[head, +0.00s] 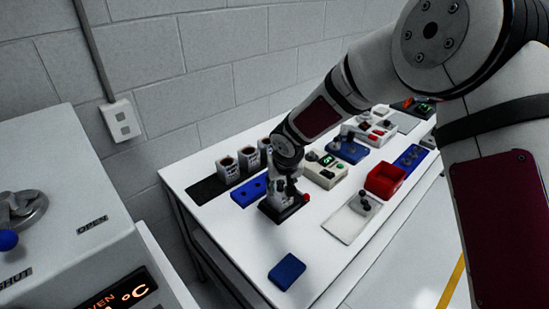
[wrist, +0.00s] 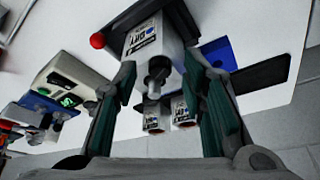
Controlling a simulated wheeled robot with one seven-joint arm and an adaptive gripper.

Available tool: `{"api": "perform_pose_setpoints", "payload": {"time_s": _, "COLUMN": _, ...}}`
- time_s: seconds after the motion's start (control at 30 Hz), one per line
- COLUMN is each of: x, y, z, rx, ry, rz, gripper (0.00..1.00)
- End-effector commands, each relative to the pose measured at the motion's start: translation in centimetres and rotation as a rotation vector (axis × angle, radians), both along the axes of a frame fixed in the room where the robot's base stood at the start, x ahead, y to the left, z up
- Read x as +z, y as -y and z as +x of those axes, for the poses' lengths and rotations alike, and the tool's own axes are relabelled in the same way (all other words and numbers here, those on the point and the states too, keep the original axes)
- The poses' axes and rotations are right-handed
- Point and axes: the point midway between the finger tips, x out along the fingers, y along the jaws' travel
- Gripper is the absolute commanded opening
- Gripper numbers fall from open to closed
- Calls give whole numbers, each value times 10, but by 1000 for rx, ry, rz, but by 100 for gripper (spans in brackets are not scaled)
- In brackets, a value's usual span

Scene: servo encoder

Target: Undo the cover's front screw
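A white block with a printed "DRY" label (wrist: 143,40) stands on a black base (wrist: 183,18) with a red ball knob. A dark, stubby cylinder (wrist: 158,70) shows at its near end in the wrist view; I cannot tell whether it is the cover's front screw. My gripper (wrist: 160,80) is open, its green-padded fingers left and right of this cylinder, with gaps on both sides. In the head view my gripper (head: 278,197) points down over the black base (head: 291,213), hiding most of the block. The red knob (head: 306,197) shows at its right.
Labelled cups (head: 228,170) stand on a black mat behind a blue block (head: 250,188). A beige display box (head: 325,170), red bin (head: 385,180) and white tray (head: 340,226) lie to the right. A blue box (head: 287,270) sits in front. An oven (head: 60,180) is at left.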

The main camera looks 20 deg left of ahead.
Motion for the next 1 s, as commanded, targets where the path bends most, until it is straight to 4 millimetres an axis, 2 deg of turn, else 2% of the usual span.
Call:
{"api": "perform_pose_setpoints", "payload": {"time_s": 0.47, "x": 0, "y": -5, "z": -3, "rx": -381, "ry": 0, "rz": 0, "gripper": 38}}
{"api": "perform_pose_setpoints", "payload": {"time_s": 1.0, "x": 86, "y": -2, "z": -35, "rx": -376, "ry": 2, "rz": 3, "gripper": 38}}
